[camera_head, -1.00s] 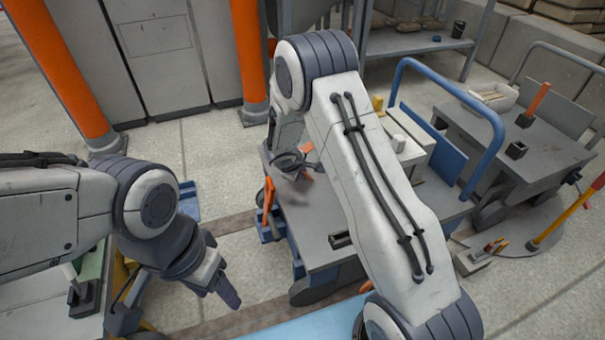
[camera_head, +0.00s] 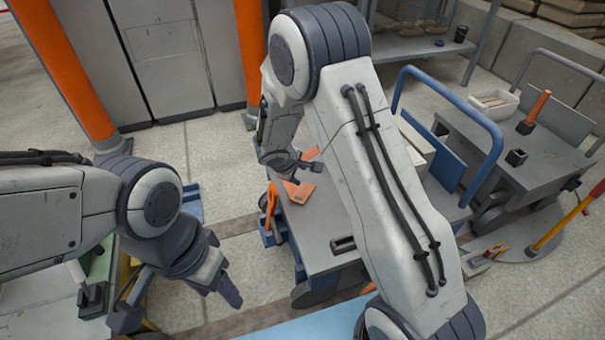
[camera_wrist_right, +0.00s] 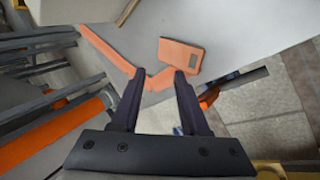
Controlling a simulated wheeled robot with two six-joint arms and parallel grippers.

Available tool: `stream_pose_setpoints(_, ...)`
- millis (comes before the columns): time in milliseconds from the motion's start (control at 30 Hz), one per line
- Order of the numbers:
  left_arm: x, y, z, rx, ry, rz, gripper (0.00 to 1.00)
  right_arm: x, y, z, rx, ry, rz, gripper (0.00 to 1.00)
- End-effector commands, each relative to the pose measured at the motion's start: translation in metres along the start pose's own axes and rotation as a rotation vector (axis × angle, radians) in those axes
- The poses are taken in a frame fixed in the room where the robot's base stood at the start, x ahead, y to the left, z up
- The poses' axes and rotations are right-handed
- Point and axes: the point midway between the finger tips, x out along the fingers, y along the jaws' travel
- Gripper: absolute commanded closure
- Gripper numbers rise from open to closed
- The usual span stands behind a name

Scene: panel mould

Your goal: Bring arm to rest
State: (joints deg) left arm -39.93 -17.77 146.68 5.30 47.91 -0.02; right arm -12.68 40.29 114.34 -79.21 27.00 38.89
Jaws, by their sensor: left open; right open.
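My right arm crosses the middle of the head view, and its gripper (camera_head: 318,175) is above the grey top of the blue-framed cart (camera_head: 325,228). In the right wrist view the right gripper (camera_wrist_right: 158,74) has its two dark fingers apart with nothing between them. An orange block (camera_head: 299,192) lies on the cart top near the gripper; it also shows in the right wrist view (camera_wrist_right: 181,56), beyond the fingertips and apart from them. My left gripper (camera_head: 232,293) is at the lower left of the head view, pointing down and to the right, with no object seen in it.
A blue handrail (camera_head: 455,105) rises at the cart's right side. A second grey cart (camera_head: 545,150) stands further right with a white tray (camera_head: 492,103) on it. Orange posts (camera_head: 70,75) and a grey cabinet (camera_head: 165,60) stand at the back.

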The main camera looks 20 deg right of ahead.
Motion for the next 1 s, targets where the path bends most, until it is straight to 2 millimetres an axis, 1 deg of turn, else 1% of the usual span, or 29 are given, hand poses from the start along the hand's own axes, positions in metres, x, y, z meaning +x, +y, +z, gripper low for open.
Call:
stream_pose_setpoints(33,-0.005,0.0,0.0,0.0,0.0,0.0,0.42,-0.009,0.001,0.0,-0.001,0.001,0.001,0.55)
stream_pose_setpoints(100,-0.006,0.001,0.0,0.0,0.0,0.0,0.42,-0.016,0.001,0.0,0.0,0.0,0.001,0.55)
stream_pose_setpoints(367,-0.007,0.001,0.0,0.0,0.0,0.0,0.42,-0.024,-0.001,0.0,0.003,-0.001,-0.001,0.55)
stream_pose_setpoints(467,-0.007,0.001,0.0,0.0,0.0,0.0,0.42,-0.045,-0.003,0.001,0.024,-0.002,-0.004,0.55)
stream_pose_setpoints(567,-0.007,0.001,0.0,0.0,0.0,0.0,0.42,-0.087,-0.012,0.008,0.07,-0.01,-0.025,0.55)
stream_pose_setpoints(600,-0.007,0.001,0.0,0.0,0.0,0.0,0.42,-0.108,-0.019,0.014,0.092,-0.014,-0.044,0.55)
stream_pose_setpoints(633,-0.007,0.001,0.0,0.0,0.0,0.0,0.42,-0.124,-0.026,0.019,0.108,-0.018,-0.062,0.55)
stream_pose_setpoints(667,-0.007,0.001,0.0,0.0,0.0,0.0,0.42,-0.14,-0.035,0.025,0.123,-0.021,-0.084,0.55)
stream_pose_setpoints(700,-0.007,0.001,0.0,0.0,0.0,0.0,0.42,-0.161,-0.047,0.034,0.142,-0.026,-0.118,0.55)
stream_pose_setpoints(767,-0.007,0.001,0.0,0.0,0.0,0.0,0.42,-0.189,-0.067,0.048,0.167,-0.03,-0.177,0.55)
stream_pose_setpoints(800,-0.007,0.001,0.0,0.0,0.0,0.0,0.42,-0.205,-0.081,0.057,0.178,-0.032,-0.218,0.55)
stream_pose_setpoints(900,-0.007,0.001,0.0,0.0,0.0,0.0,0.42,-0.239,-0.112,0.078,0.197,-0.029,-0.32,0.55)
stream_pose_setpoints(1000,-0.007,0.001,0.0,0.0,0.0,0.0,0.42,-0.267,-0.14,0.096,0.203,-0.022,-0.417,0.55)
